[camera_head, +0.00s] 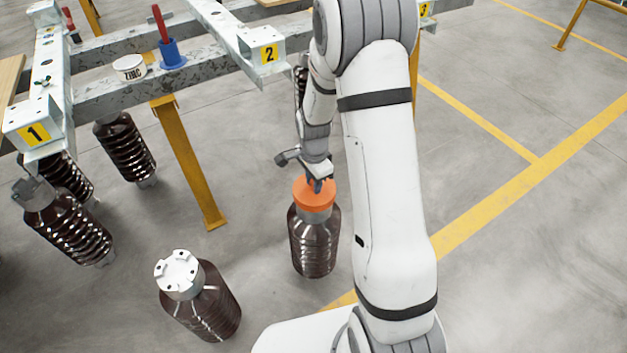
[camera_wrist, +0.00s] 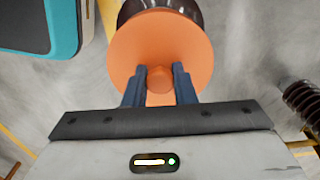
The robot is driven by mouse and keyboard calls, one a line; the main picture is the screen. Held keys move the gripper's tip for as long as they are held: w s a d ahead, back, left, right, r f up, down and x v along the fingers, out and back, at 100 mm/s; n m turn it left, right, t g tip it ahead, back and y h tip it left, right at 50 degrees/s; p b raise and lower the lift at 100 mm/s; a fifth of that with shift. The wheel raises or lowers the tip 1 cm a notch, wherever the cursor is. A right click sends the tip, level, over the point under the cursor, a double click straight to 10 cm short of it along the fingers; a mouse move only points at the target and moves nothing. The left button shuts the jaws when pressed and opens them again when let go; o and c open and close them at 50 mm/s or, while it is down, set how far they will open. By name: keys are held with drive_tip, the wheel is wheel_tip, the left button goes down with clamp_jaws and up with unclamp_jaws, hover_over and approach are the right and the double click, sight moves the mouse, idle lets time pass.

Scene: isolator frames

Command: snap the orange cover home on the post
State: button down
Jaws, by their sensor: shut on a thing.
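An orange round cover (camera_head: 314,196) sits at the top of a dark brown post (camera_head: 313,245) with a grey metal neck. In the wrist view the cover (camera_wrist: 160,40) fills the middle, with a small knob between my dark fingers. My gripper (camera_head: 317,184) is shut on this knob from above; its fingertips show in the wrist view (camera_wrist: 160,78). The brown post (camera_wrist: 182,7) shows only at the top edge there. The cover looks about level and over the post's axis. I cannot tell whether it is fully seated, as its underside is hidden.
Another brown post with a white bolted cap (camera_head: 180,274) stands at front left. A steel frame (camera_head: 110,98) with signs 1 and 2 runs across the back left, with brown ribbed insulators below it. A blue holder (camera_head: 172,53) and white tin (camera_head: 130,68) rest on it.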

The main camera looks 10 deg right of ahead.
drive_tip(key=shift+f+b, duration=0.85)
drive_tip(key=shift+f, duration=0.45)
drive_tip(key=c, duration=1.1)
unclamp_jaws()
drive_tip(key=shift+r, duration=0.1)
drive_tip(key=shift+r+p, duration=1.2)
drive_tip(key=shift+r, duration=2.7)
drive_tip(key=shift+r, duration=0.35)
drive_tip(key=s+r+n+p, duration=0.3)
drive_tip(key=r+p, duration=0.3)
drive_tip(key=r, duration=0.5)
wheel_tip(320, 180, up, 14)
drive_tip(key=n+t+p, duration=0.1)
drive_tip(key=n+p, duration=0.3)
drive_tip(key=p, duration=0.2)
hover_over(317, 197)
drive_tip(key=s, duration=0.6)
drive_tip(key=s+r+n+p, duration=0.2)
drive_tip(key=s+r+p, duration=0.1)
drive_tip(key=s+r, duration=0.1)
drive_tip(key=s+r+n+t+p, duration=0.1)
drive_tip(key=s+r+n+p, duration=0.2)
drive_tip(key=s+r, duration=0.1)
drive_tip(key=s+r+n+p, duration=0.2)
drive_tip(key=s+r+p, duration=0.1)
drive_tip(key=r, duration=0.3)
drive_tip(key=shift+s+r+t, duration=0.25)
drive_tip(key=shift+s+t, duration=0.05)
drive_tip(key=shift+s, duration=0.15)
